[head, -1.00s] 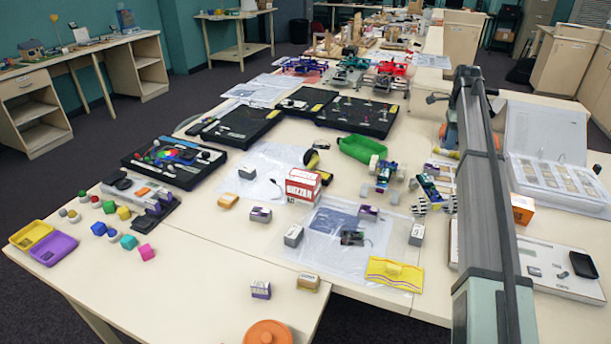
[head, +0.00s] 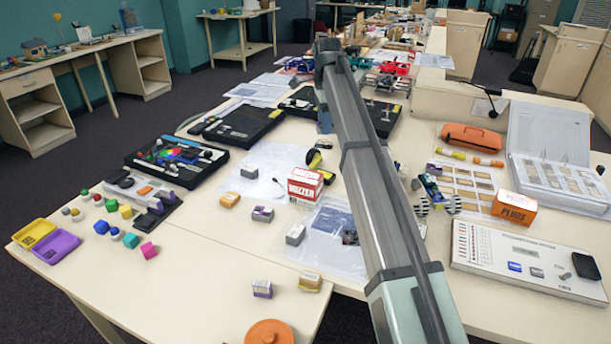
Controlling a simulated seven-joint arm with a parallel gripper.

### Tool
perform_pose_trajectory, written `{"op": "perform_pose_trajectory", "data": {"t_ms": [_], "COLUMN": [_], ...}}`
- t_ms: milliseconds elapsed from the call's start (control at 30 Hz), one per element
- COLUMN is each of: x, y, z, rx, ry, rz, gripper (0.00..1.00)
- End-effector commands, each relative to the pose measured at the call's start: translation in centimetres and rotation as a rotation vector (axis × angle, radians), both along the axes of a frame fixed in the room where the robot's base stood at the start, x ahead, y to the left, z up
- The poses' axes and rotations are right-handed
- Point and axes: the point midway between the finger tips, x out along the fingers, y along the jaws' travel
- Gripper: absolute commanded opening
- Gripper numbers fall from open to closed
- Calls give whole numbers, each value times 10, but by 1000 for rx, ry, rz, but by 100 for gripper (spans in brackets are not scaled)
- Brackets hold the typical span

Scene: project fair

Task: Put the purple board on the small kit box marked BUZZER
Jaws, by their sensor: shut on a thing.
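The small kit box marked BUZZER (head: 304,186) is red and white. It stands upright on the table, near the middle of the head view, just left of my arm, and I see nothing resting on its top. My arm crosses the middle of the view, and my gripper is hidden behind it, so its fingers and anything between them do not show. I cannot make out a purple board for certain; it may be hidden behind my arm.
An orange PLUGS box (head: 514,208) stands at the right, beside an open white binder (head: 548,140). Black trays (head: 240,125) lie behind the BUZZER box. The near left table has free room.

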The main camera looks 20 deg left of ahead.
Motion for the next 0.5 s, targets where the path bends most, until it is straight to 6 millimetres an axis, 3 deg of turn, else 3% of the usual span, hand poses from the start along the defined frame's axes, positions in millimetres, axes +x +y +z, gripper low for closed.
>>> {"op": "perform_pose_trajectory", "data": {"t_ms": [100,300,500], "x": [-32,-76,-100], "y": [23,43,26], "z": [6,14,14], "rx": [0,1,0], "ry": [0,-1,1], "rz": [23,0,-167], "gripper": [12,12,12]}}
